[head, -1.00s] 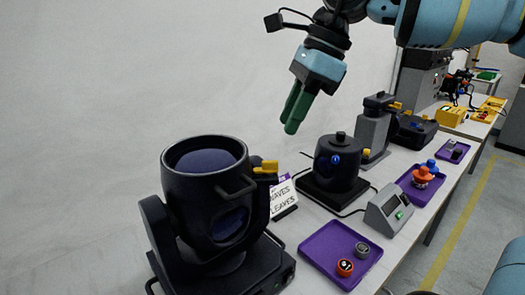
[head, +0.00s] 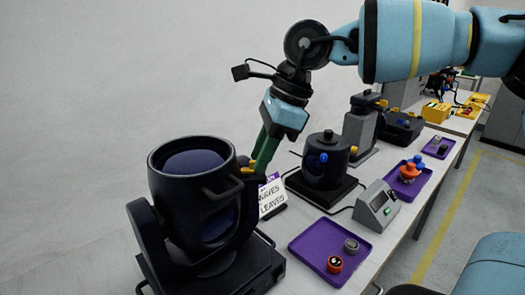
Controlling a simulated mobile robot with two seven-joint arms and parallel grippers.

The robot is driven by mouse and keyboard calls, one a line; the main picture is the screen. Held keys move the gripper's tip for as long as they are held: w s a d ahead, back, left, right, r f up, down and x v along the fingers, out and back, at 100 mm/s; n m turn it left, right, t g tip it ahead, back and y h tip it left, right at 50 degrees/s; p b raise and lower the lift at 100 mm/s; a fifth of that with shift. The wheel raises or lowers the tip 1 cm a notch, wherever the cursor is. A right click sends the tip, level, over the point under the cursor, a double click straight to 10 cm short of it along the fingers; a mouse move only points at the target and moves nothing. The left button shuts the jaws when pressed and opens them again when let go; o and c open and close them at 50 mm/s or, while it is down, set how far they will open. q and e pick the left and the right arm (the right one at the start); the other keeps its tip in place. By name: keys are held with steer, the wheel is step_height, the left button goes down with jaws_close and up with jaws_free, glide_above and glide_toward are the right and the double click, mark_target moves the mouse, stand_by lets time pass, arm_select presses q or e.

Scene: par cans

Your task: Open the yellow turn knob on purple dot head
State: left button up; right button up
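The large black moving-head light (head: 190,205) stands at the front left, its lens facing up. A yellow turn knob (head: 248,171) sticks out from the right side of its head. My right gripper (head: 257,168) reaches down from above with its green fingers at the knob. The fingertips overlap the knob in the picture; whether they touch or grip it, I cannot tell. The finger gap is not clear. No purple dot is clearly visible on this head. My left gripper is not in view.
A white card with handwriting (head: 270,198) stands right beside the head. A purple tray (head: 318,240) with two small knobs lies in front. A black pot-like device (head: 325,170), a grey meter box (head: 377,206) and another purple tray (head: 405,188) stand farther along the table.

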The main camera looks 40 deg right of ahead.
steer(key=shift+c, duration=0.3)
jaws_close()
